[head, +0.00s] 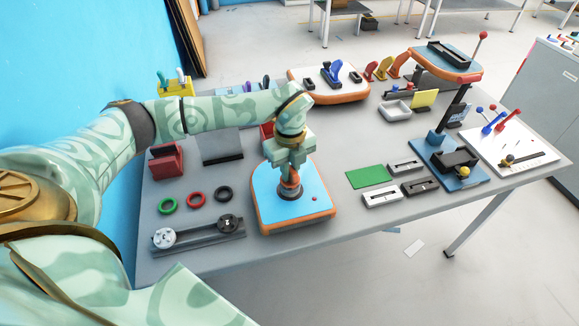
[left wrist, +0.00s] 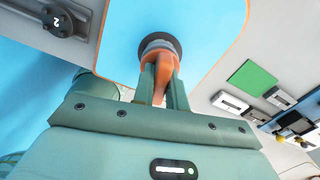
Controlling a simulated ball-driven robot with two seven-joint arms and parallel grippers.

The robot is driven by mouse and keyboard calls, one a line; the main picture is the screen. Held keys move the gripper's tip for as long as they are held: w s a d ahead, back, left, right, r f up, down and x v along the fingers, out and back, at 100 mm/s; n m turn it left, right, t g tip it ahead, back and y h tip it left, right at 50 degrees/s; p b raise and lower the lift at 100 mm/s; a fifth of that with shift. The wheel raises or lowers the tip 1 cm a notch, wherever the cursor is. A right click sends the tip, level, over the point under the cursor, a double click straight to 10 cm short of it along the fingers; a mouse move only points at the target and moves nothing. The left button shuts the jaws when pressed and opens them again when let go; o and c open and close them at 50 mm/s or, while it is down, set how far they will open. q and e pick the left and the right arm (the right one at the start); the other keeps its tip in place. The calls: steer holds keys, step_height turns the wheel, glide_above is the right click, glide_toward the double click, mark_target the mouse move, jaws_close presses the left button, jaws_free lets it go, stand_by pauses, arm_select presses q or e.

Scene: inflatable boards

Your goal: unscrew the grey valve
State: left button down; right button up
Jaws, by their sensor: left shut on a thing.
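The valve (head: 290,190) stands upright on a blue board with an orange rim (head: 265,205) at the table's near middle. In the left wrist view the valve's round grey and dark collar (left wrist: 157,44) lies just beyond the fingertips, with an orange part rising from it between the fingers. My left gripper (head: 289,177) comes down on the valve from above and is shut on it; its fingers (left wrist: 160,78) clasp the orange part. The gripper hides the valve's top in the head view. My right gripper is not in view.
Green (head: 167,205), red (head: 195,199) and black (head: 223,193) rings lie left of the board. A grey bar with two knobs (head: 198,234) is at the front edge. Right are a green sheet (head: 369,177) and small slotted blocks (head: 382,198). More boards stand behind.

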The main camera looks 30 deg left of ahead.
arm_select(q)
steer(key=shift+n, duration=0.3)
steer(key=n+p, duration=0.1)
steer(key=n, duration=0.1)
steer(key=shift+n, duration=0.4)
steer(key=shift+n+p, duration=0.3)
steer(key=shift+s+n+p, duration=0.1)
steer(key=shift+n+p, duration=0.45)
steer(key=shift+n, duration=1.15)
